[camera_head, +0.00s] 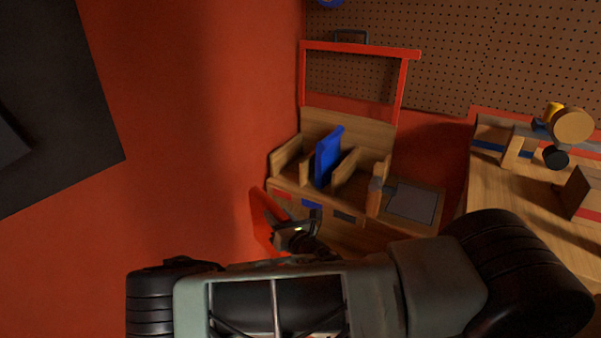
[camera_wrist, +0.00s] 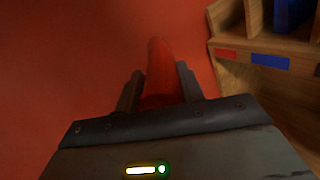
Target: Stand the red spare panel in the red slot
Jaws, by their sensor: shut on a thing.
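The red spare panel (camera_head: 264,217) is held in my gripper (camera_head: 285,228), to the left of and in front of the wooden rack (camera_head: 280,161). In the wrist view the panel (camera_wrist: 159,72) stands between the two fingers of my gripper (camera_wrist: 158,88), edge-on to the camera and pointing away. The red slot, at the rack's left end, is marked by a red label (camera_head: 283,195), also visible in the wrist view (camera_wrist: 226,54). No panel shows in it. The panel is apart from the rack; its lower part is partly hidden by my gripper.
A blue panel (camera_head: 328,157) stands in the slot above the blue label (camera_head: 311,203). A red frame (camera_head: 403,80) rises behind the rack. A red wall is close on the left. A workbench (camera_head: 490,185) stands right.

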